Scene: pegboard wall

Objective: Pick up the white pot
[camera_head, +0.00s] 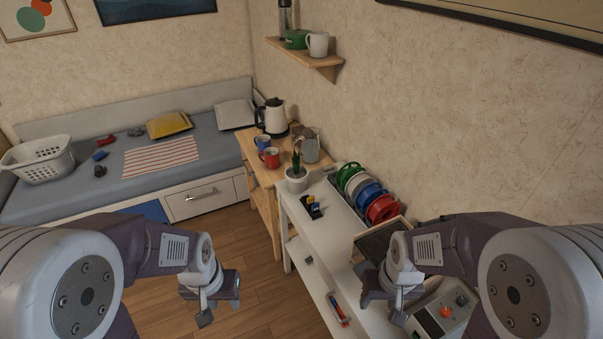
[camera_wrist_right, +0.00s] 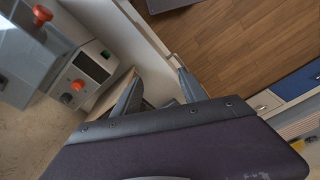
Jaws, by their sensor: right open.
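The white pot (camera_head: 297,181) holds a green cactus and stands upright on the far left corner of the white table (camera_head: 325,230). My left gripper (camera_head: 219,309) hangs open and empty over the floor, well short of the pot and to its left. My right gripper (camera_head: 381,304) is above the near part of the white table, well apart from the pot. It also shows in the right wrist view (camera_wrist_right: 158,84), with its two fingers apart and nothing between them. The pot is not visible in the right wrist view.
A small black holder (camera_head: 312,207) with blue and yellow items sits close to the pot. Colored spools (camera_head: 368,196) stand along the wall. Behind, a wooden cabinet (camera_head: 262,175) carries mugs and a kettle (camera_head: 273,118). A control box (camera_head: 443,310) lies near my right gripper.

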